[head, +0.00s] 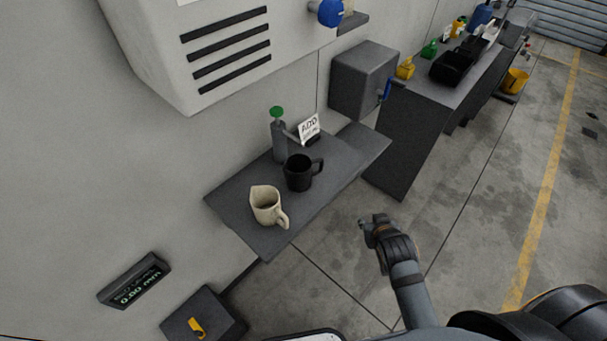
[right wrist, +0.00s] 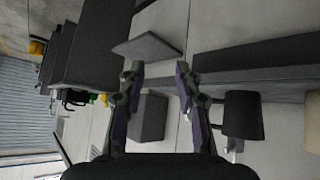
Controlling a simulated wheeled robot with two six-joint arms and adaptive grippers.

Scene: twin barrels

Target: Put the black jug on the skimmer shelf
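The black jug (head: 298,174) stands upright on a long dark shelf (head: 232,212), its handle pointing right. It also shows in the right wrist view (right wrist: 242,116). A smaller grey shelf plate (head: 366,146) adjoins that shelf's right end, below a grey wall box (head: 362,82); the plate also shows in the right wrist view (right wrist: 147,47). No readable label tells which is the skimmer shelf. My right gripper (head: 371,221) is open and empty, apart from the jug, in front of the shelves and to the jug's lower right. My left gripper is out of view.
A cream jug (head: 265,206) stands left of the black jug. Behind are a post with a green knob (head: 277,112) and a white sign (head: 308,128). A bench (head: 408,130) with black trays (head: 452,68) is at right. Open floor lies in front.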

